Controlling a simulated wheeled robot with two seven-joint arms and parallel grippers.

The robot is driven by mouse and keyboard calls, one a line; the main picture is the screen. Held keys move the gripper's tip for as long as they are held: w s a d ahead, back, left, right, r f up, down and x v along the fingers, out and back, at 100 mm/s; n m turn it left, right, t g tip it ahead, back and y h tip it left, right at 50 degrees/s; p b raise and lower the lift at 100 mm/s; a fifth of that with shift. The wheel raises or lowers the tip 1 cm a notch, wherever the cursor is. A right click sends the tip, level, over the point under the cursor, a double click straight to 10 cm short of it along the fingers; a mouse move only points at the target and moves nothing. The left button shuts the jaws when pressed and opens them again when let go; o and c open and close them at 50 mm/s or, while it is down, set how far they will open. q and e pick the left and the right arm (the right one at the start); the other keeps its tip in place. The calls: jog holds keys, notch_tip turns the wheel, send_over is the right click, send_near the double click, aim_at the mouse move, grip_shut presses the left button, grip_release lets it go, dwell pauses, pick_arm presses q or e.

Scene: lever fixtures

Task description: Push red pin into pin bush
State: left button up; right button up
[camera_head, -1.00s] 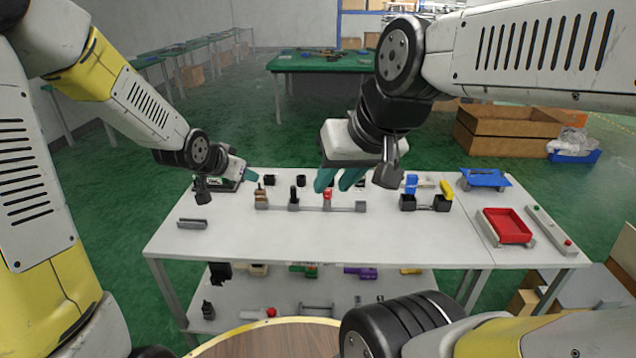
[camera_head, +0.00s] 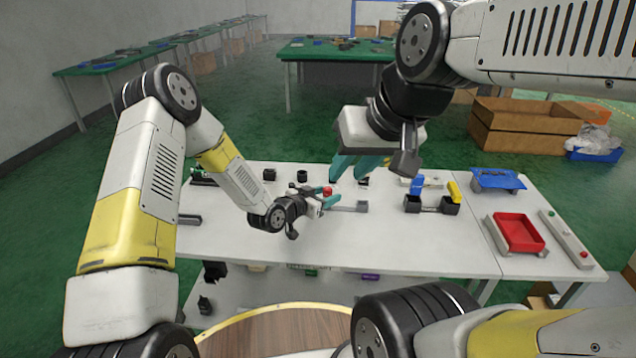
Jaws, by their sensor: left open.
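The red pin (camera_head: 327,190) is a small red-topped part on the grey fixture bar (camera_head: 348,207) near the middle of the white table. The left wrist hides the left part of the fixture, and the pin bush cannot be made out. My right gripper (camera_head: 355,168) points down above and behind the pin, its teal fingers apart and empty.
A dark fixture with blue and yellow blocks (camera_head: 432,202) stands to the right. A red tray (camera_head: 518,232), a blue tray (camera_head: 497,180) and a button box (camera_head: 567,240) are at the right end. The white table's front middle (camera_head: 400,250) is clear.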

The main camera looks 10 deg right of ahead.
pick_arm(q)
jog(key=x, duration=0.4)
jog(key=shift+w, duration=0.2)
jog(key=shift+r, duration=0.1)
grip_shut()
